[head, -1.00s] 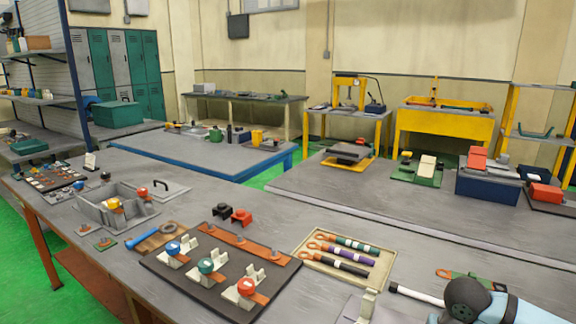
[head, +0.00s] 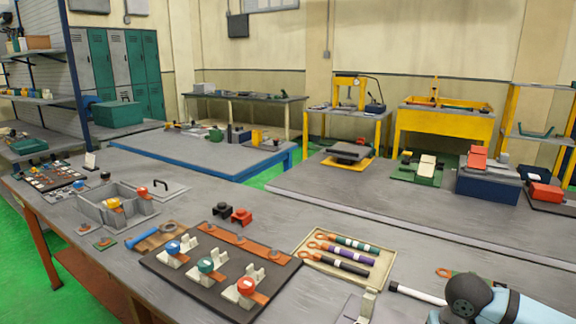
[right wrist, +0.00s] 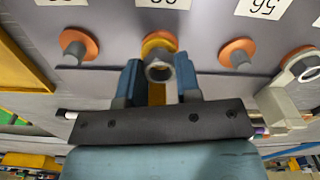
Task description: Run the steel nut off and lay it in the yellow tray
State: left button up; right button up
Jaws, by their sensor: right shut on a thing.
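In the right wrist view a steel nut (right wrist: 159,70) sits at the middle stud, in front of a yellow ring. My right gripper (right wrist: 159,84) has its two blue fingers on either side of the nut and is shut on it. The nut is still at the stud's position; whether its thread is engaged cannot be told. A yellow-edged tray-like thing (right wrist: 38,72) is partly visible at the left of that view; I cannot tell whether it is the yellow tray. In the head view my right arm is at the bottom right and its fingertips are hidden. My left gripper is out of view.
Studs with orange washers stand left (right wrist: 76,46) and right (right wrist: 238,53) of the nut, below numbered labels. A pale clamp-like part (right wrist: 285,105) is close to the right finger. In the head view a beige tray (head: 312,262) holds several tools beside the dark terminal board (head: 205,298).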

jog(key=shift+r+p, duration=0.9)
jog(key=shift+r, duration=2.05)
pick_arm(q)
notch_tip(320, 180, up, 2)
